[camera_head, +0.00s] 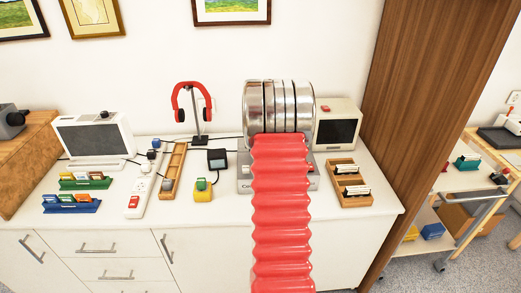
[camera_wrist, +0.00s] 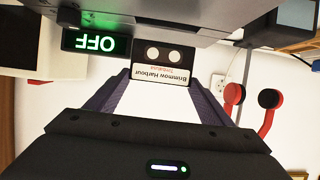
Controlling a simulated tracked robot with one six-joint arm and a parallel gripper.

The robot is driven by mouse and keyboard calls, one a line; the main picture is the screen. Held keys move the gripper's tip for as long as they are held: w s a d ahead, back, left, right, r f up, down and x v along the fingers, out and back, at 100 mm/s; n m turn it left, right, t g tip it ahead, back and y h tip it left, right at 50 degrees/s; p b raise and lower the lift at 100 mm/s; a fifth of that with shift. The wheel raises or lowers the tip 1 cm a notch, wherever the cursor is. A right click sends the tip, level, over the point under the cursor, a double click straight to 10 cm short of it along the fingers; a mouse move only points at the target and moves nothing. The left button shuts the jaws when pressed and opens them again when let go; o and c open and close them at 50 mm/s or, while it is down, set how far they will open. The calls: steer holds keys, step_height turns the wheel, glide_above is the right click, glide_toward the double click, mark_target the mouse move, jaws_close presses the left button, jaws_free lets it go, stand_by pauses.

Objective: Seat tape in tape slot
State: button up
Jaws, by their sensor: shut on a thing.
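In the wrist view, a black cassette tape (camera_wrist: 162,56) with two pale round hubs and a white label reading roughly "Brimmow Harbour" is between the fingers of my gripper (camera_wrist: 161,83). My gripper is shut on it. The tape's far edge is up against a grey device (camera_wrist: 205,18) that has a green OFF display (camera_wrist: 90,41). I cannot tell whether the tape is inside the slot, and the slot opening is not clear. In the head view, the grey base of a device (camera_head: 244,186) shows behind my red arm sleeve; the gripper and held tape are hidden there.
A wooden rack (camera_head: 349,196) with black, white-labelled tapes stands right of the device, before a small beige monitor (camera_head: 337,128). Red headphones on a stand (camera_head: 196,105), a narrow wooden tray (camera_head: 173,172) and a power strip (camera_head: 142,186) are left. The counter's front edge is clear.

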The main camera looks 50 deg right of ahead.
steer(key=shift+f, duration=1.25)
steer(key=shift+f, duration=1.85)
steer(key=shift+f, duration=0.1)
steer(key=o, duration=1.1)
